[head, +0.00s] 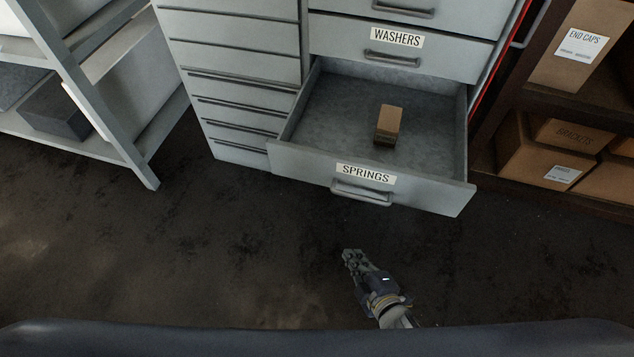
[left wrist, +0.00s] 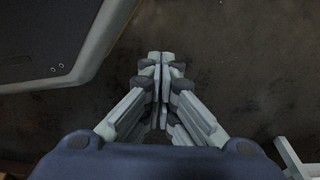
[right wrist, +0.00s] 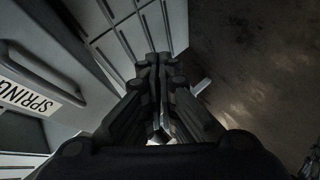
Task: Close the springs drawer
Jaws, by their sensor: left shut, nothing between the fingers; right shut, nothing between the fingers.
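The springs drawer (head: 300,163) is the grey bottom drawer of the cabinet and is pulled well out. Its front carries a SPRINGS label (head: 366,174) and a bar handle (head: 362,193). A small brown box (head: 389,122) lies inside it. My right gripper (head: 350,254) is shut and empty, in front of the drawer and apart from it. In the right wrist view the gripper (right wrist: 160,60) is shut, with the drawer handle (right wrist: 62,78) to its left. My left gripper (left wrist: 160,58) is shut and empty over the dark floor; it is not in the head view.
The washers drawer (head: 345,42) above is shut. A grey shelf rack (head: 135,165) stands at the left. A brown shelf (head: 490,165) with cardboard boxes (head: 545,160) stands at the right, close to the open drawer. The floor (head: 200,250) in front is clear.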

